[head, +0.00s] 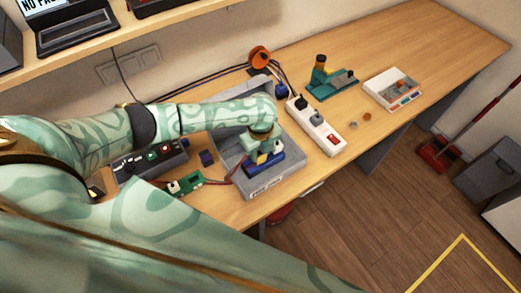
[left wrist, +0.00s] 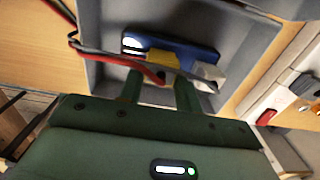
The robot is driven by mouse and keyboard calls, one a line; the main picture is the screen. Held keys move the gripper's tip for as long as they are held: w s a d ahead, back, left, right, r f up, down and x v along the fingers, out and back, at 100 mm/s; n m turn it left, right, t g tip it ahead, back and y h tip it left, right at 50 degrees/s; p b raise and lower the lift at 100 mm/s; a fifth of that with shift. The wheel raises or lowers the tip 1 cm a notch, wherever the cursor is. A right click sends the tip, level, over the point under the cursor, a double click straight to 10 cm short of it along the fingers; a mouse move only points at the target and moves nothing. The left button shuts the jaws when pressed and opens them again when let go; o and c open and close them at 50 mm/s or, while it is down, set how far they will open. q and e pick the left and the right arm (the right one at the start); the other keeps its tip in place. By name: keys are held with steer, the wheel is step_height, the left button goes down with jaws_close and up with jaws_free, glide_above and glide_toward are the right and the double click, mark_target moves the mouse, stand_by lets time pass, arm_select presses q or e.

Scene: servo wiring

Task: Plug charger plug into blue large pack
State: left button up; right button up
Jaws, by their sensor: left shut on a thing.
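The blue large pack (head: 265,163) lies in a grey tray (head: 262,190); it also shows in the left wrist view (left wrist: 190,52). A yellow connector part (left wrist: 163,57) and a pale grey block (left wrist: 207,73) sit at its near side. My left gripper (head: 262,140) reaches down over the tray beside the pack. In the left wrist view its fingers (left wrist: 160,88) are shut on the charger plug (left wrist: 161,77), at the end of a red and black cable (left wrist: 110,58). The plug is mostly hidden; I cannot tell whether it is seated in the pack.
A green board (head: 187,184) with red wire lies left of the tray. A dark box with switches (head: 150,160) stands behind it. A white power strip (head: 316,126), a green tool (head: 331,80) and a white box (head: 392,89) stand right. The far-right table is clear.

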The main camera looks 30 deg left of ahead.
mark_target(261, 154)
arm_select(q)
steer(key=o, duration=1.1)
steer(key=shift+c, duration=0.2)
step_height(261, 154, up, 16)
steer(key=p, duration=0.4)
steer(key=shift+r, duration=0.15)
